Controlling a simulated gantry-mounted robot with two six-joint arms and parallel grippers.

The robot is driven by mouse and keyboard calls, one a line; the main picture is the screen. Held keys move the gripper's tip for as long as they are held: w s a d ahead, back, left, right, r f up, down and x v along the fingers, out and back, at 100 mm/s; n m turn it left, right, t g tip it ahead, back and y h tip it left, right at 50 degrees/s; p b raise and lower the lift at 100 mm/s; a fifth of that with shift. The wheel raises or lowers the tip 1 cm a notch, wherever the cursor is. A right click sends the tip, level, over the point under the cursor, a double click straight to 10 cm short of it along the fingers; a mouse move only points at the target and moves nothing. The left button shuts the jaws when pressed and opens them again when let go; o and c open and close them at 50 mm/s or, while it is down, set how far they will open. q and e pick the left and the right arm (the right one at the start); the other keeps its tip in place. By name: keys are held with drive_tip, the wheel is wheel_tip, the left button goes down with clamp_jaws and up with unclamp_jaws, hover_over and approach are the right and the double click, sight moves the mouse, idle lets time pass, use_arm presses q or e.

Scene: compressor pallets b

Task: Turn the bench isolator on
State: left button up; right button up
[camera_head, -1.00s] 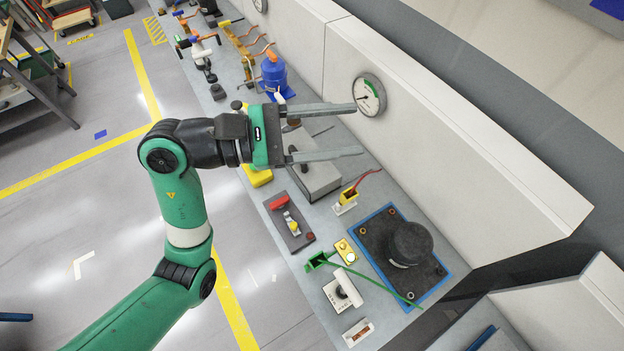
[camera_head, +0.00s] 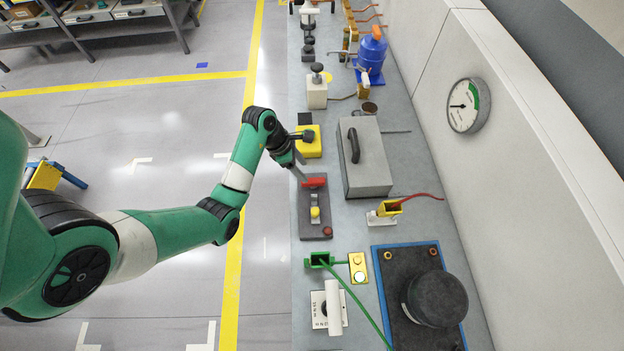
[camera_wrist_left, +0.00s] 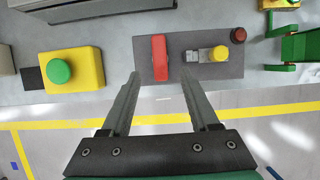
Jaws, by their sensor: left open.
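A dark plate (camera_head: 305,224) on the bench carries a red bar handle (camera_head: 314,183), a grey and yellow part (camera_head: 315,214) and a small round red piece (camera_head: 328,231); it looks like the isolator. In the left wrist view the red handle (camera_wrist_left: 160,58) stands just beyond and between my open left fingers (camera_wrist_left: 161,80), with the plate (camera_wrist_left: 232,70) behind it. In the head view my left gripper (camera_head: 298,172) reaches down at the plate's far end, partly hidden by its own wrist. Contact with the handle cannot be told. My right gripper is not in view.
A yellow box with a green button (camera_wrist_left: 60,71) is left of the fingers in the wrist view. A grey box with a black handle (camera_head: 366,170) stands right of the plate. A green bracket (camera_head: 319,260) and a white switch box (camera_head: 320,310) are nearer. Open floor lies left.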

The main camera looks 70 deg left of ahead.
sight(313, 180)
use_arm(q)
drive_tip(key=b+x, duration=0.1)
drive_tip(key=x, duration=0.6)
drive_tip(key=shift+w+f+b, duration=0.1)
drive_tip(key=shift+w+b, duration=0.05)
drive_tip(key=shift+b, duration=0.25)
clamp_jaws()
